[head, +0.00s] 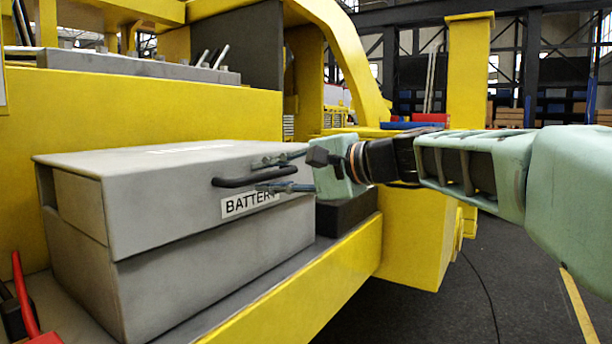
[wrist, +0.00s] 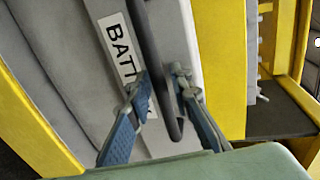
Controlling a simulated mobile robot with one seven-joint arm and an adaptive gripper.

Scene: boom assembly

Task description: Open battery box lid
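The grey battery box (head: 190,275) stands on a yellow-edged ledge, and its lid (head: 150,205) is closed. A black bar handle (head: 225,182) is on the lid's front face, just above a white "BATTERY" label that my gripper partly covers. My gripper (head: 264,174) reaches in from the right at the handle's right end, its fingers apart, one above and one below the bar. In the wrist view the handle (wrist: 150,45) runs between the two open fingers (wrist: 162,83). The bar looks closer to the right finger; I cannot tell whether either touches it.
The yellow machine body (head: 140,110) rises behind the box. A dark block (head: 345,212) sits right of the box under my gripper. Red cables (head: 25,300) lie at the lower left. Open dark floor (head: 500,275) lies to the right.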

